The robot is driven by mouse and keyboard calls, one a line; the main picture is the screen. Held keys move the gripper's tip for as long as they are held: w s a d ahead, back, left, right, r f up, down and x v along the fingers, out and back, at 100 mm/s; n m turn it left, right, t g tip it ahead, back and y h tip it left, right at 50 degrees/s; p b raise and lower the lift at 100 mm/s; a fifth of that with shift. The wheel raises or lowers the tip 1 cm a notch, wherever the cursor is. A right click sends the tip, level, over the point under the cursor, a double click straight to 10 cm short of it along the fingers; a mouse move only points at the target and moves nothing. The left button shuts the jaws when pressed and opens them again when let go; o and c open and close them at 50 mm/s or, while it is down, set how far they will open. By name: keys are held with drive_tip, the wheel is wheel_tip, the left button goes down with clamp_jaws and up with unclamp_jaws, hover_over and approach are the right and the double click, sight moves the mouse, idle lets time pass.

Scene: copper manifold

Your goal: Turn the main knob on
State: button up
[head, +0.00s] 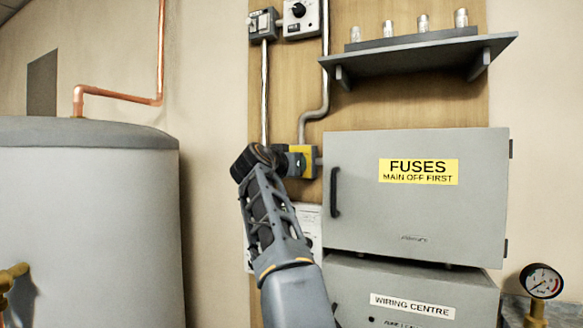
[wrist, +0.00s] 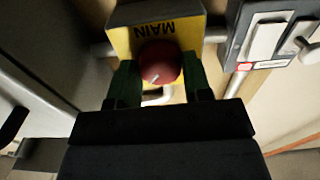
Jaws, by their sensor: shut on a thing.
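The main knob (wrist: 160,64) is round and red with a short pale mark. It sits on a yellow box labelled MAIN (wrist: 122,32), which appears upside down in the wrist view. The yellow main box (head: 303,153) also shows in the head view, left of the fuse cabinet, where my arm hides the knob. My gripper (wrist: 159,76) has one dark green finger on each side of the knob and is shut on it. The pale mark points to the lower left in the wrist view. My gripper (head: 270,163) is at the box's left side in the head view.
The grey FUSES cabinet (head: 450,212) is closed, close to the right of my gripper. A shelf with fuses (head: 420,52) is above it, and the WIRING CENTRE box (head: 412,285) is below. A large grey tank (head: 85,230) stands left. A switch unit (wrist: 268,40) adjoins the main box.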

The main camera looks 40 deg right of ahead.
drive_tip(key=shift+m, duration=0.3)
drive_tip(key=o, duration=0.9)
drive_tip(key=b+v, duration=0.4)
drive_tip(key=v, duration=0.9)
drive_tip(key=shift+s+a, duration=0.15)
drive_tip(key=shift+a, duration=0.15)
